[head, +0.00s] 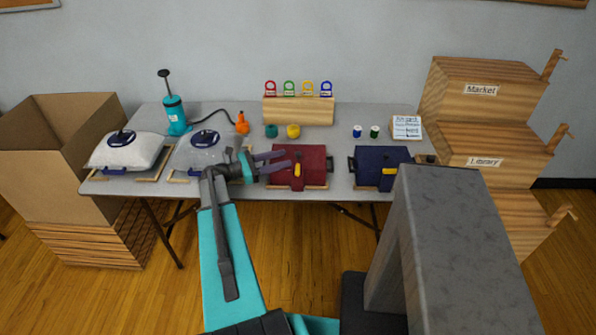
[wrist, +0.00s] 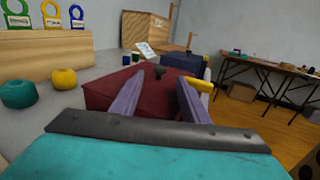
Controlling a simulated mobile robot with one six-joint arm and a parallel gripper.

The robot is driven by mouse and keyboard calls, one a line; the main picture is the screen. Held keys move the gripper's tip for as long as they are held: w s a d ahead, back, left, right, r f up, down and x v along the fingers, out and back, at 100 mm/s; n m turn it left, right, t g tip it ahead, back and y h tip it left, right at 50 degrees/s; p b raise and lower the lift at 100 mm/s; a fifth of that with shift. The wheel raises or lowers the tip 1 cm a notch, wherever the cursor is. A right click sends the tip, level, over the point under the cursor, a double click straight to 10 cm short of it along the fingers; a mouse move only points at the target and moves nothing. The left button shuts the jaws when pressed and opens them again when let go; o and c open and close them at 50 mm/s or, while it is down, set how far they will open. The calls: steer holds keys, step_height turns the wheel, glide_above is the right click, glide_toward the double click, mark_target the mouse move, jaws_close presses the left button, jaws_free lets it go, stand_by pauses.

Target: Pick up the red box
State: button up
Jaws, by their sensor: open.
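The red box (head: 304,162) is a dark red case with a yellow latch (head: 298,170) on its front and a dark handle at its right side. It rests on the table within a light wooden frame. In the wrist view the fingers (wrist: 157,100) spread in front of the box, with nothing held. I cannot tell whether they touch it.
A navy box (head: 383,165) stands right of the red box. A clear bag (head: 197,152) and a white bag (head: 125,150) lie left. Yarn balls (head: 293,131) and a padlock rack (head: 300,110) stand behind. Wooden bins (head: 478,107) rise at right, a cardboard box (head: 50,160) at left.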

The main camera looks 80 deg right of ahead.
mark_target(291, 157)
steer(key=shift+p+x, duration=0.55)
steer(key=shift+x, duration=1.6)
jaws_close()
